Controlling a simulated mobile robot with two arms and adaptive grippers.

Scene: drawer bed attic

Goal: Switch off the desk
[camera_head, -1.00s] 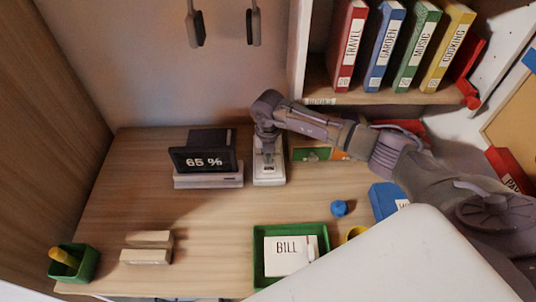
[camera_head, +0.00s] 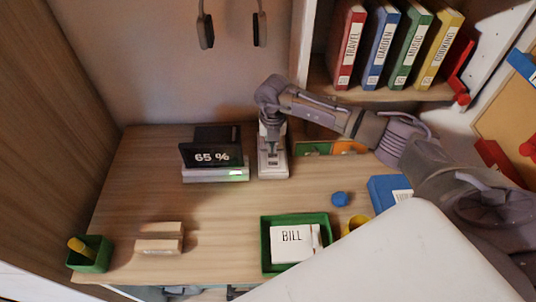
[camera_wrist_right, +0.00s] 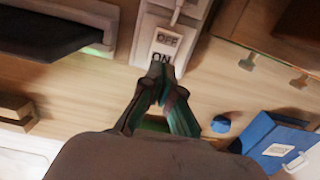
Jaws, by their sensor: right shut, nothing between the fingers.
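A white switch box (camera_head: 274,166) stands on the wooden desk (camera_head: 215,210), right of the display. In the right wrist view the box (camera_wrist_right: 147,38) has an "OFF" label above an "ON" label, with a pale lever-like part (camera_wrist_right: 178,10) at the top edge; its exact position is unclear. My right gripper (camera_head: 271,150) is over the box in the head view, shut and empty. Its fingertips (camera_wrist_right: 158,74) are just at the "ON" end; I cannot tell whether they touch. The dark display (camera_head: 211,156) reads "65 %", and a green light (camera_head: 236,173) shows on its base.
A green tray (camera_head: 266,255) with a "BILL" card, a blue round object (camera_head: 340,198) and a blue book (camera_head: 385,190) are at the front right. Shelved binders (camera_head: 378,45) stand above my right arm.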

